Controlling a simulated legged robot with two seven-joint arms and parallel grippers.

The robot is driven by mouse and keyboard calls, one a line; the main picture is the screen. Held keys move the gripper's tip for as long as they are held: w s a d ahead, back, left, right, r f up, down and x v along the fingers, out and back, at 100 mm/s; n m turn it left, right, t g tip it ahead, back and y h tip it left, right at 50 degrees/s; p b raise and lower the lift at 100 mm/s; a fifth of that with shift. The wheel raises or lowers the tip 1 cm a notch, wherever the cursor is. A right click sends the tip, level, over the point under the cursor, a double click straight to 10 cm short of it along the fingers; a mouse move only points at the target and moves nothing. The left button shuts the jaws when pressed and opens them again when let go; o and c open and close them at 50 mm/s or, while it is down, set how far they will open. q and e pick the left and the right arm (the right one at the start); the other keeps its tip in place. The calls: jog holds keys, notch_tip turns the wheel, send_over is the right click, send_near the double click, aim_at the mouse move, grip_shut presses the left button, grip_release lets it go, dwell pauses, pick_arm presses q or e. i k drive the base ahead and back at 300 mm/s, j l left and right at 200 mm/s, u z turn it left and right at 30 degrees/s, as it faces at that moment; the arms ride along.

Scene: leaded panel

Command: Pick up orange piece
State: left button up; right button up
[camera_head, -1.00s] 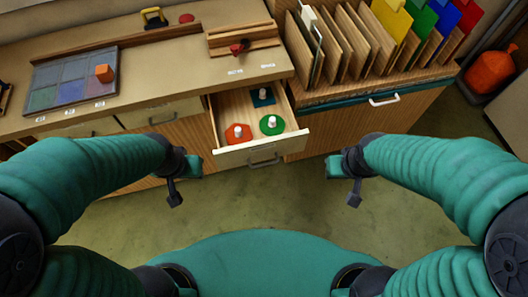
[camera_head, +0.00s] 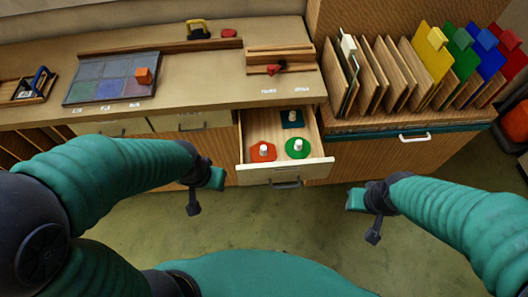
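In the open drawer (camera_head: 328,166), a flat orange-red piece (camera_head: 262,152) with a white knob lies at the front left. A green round piece (camera_head: 297,148) with a white knob lies to its right, and a dark teal square piece (camera_head: 291,118) lies behind. An orange cube (camera_head: 143,75) sits on the right part of the leaded panel (camera_head: 113,78) on the counter. My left gripper (camera_head: 205,192) is over the floor, left of and in front of the drawer. My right gripper (camera_head: 364,217) is over the floor to the drawer's right. Neither touches a piece; their finger openings are unclear.
A wooden fixture with a red part (camera_head: 274,69) stands on the counter behind the drawer. A rack of wooden boards (camera_head: 385,75) and coloured panels (camera_head: 433,52) stands at right. A yellow-and-black tool (camera_head: 198,29) lies at the back. The floor before the drawer is clear.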

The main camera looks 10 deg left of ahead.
aim_at(262, 152)
jog(key=i+j+u, duration=0.15)
jog(key=j+u, duration=0.15)
jog(key=u, duration=0.2)
jog(key=i+j+u, duration=0.15)
jog(key=u, duration=0.3)
jog(key=j, duration=0.1)
